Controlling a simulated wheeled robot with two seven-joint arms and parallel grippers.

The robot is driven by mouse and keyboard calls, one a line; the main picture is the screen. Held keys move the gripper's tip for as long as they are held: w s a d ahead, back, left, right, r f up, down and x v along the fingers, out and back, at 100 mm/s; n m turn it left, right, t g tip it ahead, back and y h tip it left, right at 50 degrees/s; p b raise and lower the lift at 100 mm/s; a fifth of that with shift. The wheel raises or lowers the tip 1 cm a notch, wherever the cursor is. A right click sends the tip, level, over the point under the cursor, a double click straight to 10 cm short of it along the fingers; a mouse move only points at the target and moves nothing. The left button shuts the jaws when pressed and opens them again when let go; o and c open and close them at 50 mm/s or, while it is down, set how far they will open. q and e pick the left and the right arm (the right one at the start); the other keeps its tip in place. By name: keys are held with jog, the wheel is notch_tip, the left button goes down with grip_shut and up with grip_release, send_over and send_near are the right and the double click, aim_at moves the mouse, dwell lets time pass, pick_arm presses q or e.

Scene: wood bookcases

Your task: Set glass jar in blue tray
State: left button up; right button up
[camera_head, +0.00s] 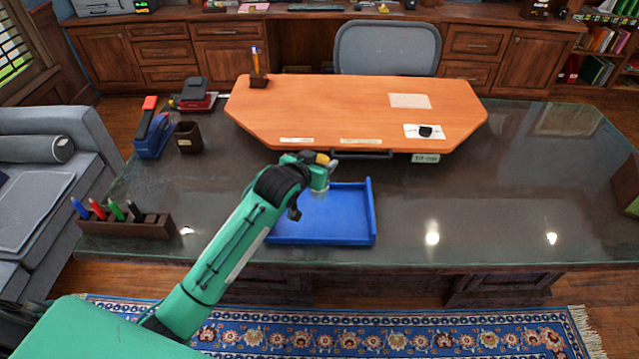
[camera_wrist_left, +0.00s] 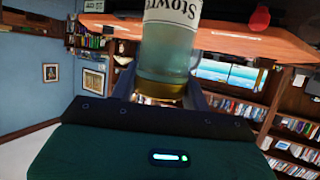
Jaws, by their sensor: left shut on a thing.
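My left gripper (camera_head: 325,165) reaches in from the left and is shut on the glass jar (camera_head: 319,181). The jar has a yellow-gold end and a greenish body. In the left wrist view the jar (camera_wrist_left: 168,60) sits between the fingers, with a white label and dark lettering. The blue tray (camera_head: 325,222) lies on the dark desk, with raised walls at its right and back. In the head view the jar overlaps the tray's back left part. I cannot tell whether it touches the tray. The arm hides the tray's left side. My right gripper is not in view.
An orange desktop panel (camera_head: 355,100) lies behind the tray. A pen holder (camera_head: 125,224) with several markers, a blue stapler (camera_head: 152,135) and a dark cup (camera_head: 188,137) stand at the left. The dark desk (camera_head: 490,205) is clear right of the tray.

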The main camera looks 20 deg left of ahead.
pick_arm(q)
notch_tip(320, 180, down, 3)
jog(key=shift+r, duration=0.1)
notch_tip(320, 180, down, 4)
jog(key=shift+f, duration=0.45)
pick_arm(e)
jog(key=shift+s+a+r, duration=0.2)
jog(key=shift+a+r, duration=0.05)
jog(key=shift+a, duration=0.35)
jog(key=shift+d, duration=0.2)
pick_arm(q)
jog(key=o, duration=1.4)
jog(key=shift+f, duration=0.15)
jog(key=shift+c, duration=0.2)
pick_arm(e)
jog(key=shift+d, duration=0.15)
